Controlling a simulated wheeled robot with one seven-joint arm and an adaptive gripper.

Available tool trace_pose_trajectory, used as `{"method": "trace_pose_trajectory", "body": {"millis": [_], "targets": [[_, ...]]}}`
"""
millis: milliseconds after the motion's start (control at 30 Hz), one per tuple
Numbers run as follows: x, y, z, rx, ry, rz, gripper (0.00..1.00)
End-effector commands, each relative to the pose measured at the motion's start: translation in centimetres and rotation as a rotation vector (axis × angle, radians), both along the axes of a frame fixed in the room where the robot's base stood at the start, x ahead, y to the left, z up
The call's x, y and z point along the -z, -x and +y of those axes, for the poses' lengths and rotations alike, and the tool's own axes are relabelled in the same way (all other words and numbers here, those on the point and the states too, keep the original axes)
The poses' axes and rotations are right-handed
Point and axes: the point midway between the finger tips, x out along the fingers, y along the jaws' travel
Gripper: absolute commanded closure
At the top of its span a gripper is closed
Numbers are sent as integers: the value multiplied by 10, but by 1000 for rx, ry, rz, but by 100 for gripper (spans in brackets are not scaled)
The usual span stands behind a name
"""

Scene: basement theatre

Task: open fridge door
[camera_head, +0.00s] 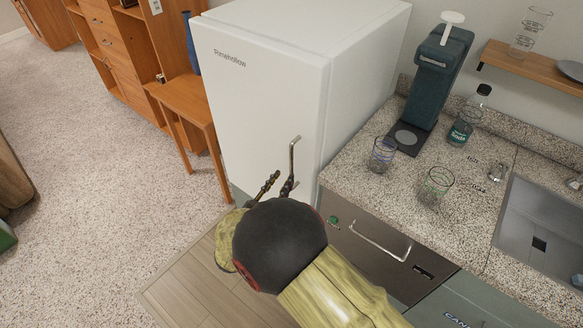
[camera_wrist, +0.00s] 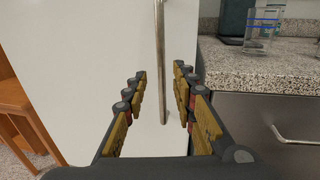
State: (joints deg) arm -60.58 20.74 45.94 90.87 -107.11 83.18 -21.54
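A white fridge (camera_head: 262,95) stands in the middle of the head view, its door closed. Its metal bar handle (camera_head: 294,160) is upright near the door's right edge. In the wrist view the white door (camera_wrist: 85,60) fills the left half, and the handle (camera_wrist: 160,70) runs down between my fingers. My gripper (camera_head: 277,188) is open in front of the lower part of the handle. In the wrist view my gripper (camera_wrist: 160,85) shows two spread fingers, one on each side of the handle, with gaps. My arm hides the lower fridge in the head view.
A granite counter (camera_head: 400,205) adjoins the fridge on the right, with glasses (camera_head: 383,154), a bottle (camera_head: 468,118) and a dark dispenser (camera_head: 437,80). A drawer front with a bar handle (camera_head: 378,243) lies below. A wooden desk (camera_head: 187,100) stands left.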

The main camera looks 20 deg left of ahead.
Motion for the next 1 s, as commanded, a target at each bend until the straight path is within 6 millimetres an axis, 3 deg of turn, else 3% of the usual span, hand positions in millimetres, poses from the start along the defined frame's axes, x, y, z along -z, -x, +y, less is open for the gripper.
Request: {"method": "trace_pose_trajectory", "body": {"millis": [200, 400, 767, 1000], "targets": [[2, -35, -9, 5, -3, -1, 73], [1, -57, -13, 4, -2, 1, 73], [0, -63, -14, 3, -2, 2, 73], [0, -63, -14, 3, -2, 2, 85]]}}
